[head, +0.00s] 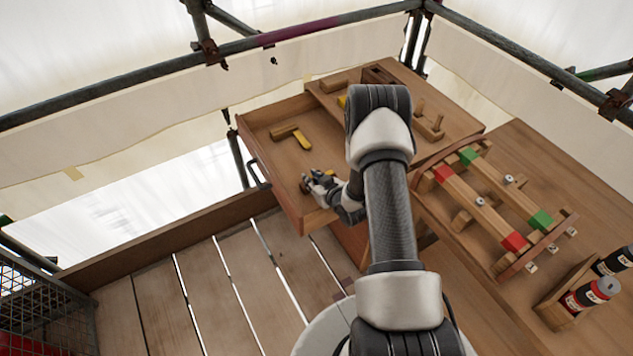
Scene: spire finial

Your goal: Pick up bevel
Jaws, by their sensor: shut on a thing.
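My gripper (315,182) is low over the front part of the open wooden drawer (258,143). Its jaws are shut on a small brown thing (304,186), mostly hidden by the fingers. I cannot tell from its visible part whether it is the bevel. An L-shaped tool (288,132) with a wooden stock and a yellow arm lies farther back in the drawer, apart from my gripper. It resembles a bevel or a square.
The wooden bench has a rack of red and green-ended bars (489,206) at right. Bottles (590,293) stand in a wooden holder at lower right. More wooden tools (428,124) lie behind my arm. Scaffold rails (290,33) run behind the drawer.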

